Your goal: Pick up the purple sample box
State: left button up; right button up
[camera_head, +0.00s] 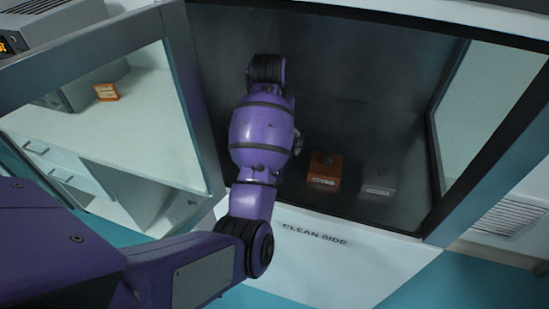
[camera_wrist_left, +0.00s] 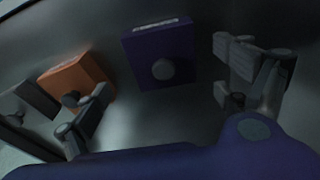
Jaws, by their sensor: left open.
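The purple sample box (camera_wrist_left: 180,44) shows in the left wrist view, dark purple with a round grey knob on its near face and a pale label strip along its top edge. My left gripper (camera_wrist_left: 162,96) is open, with one finger on each side below the box. The fingers appear apart from it, and nothing is between them. In the head view my purple left arm reaches into the dark cabinet; it hides the purple box and most of the gripper. My right gripper is in neither view.
In the cabinet (camera_head: 345,100), an orange box (camera_head: 324,170) and a grey box (camera_head: 379,181) stand right of my arm. The orange box (camera_wrist_left: 75,78) is close to the left finger in the wrist view. Another small orange item (camera_head: 106,92) lies on the left bench.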

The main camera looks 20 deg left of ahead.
aim_at(281, 173)
pick_arm(q)
jog(key=f, duration=0.4)
jog(key=shift+w+a+f, duration=0.15)
jog(key=shift+w+a, duration=0.05)
jog(key=shift+w+f, duration=0.15)
jog(key=shift+f, duration=0.4)
jog(key=c, duration=1.5)
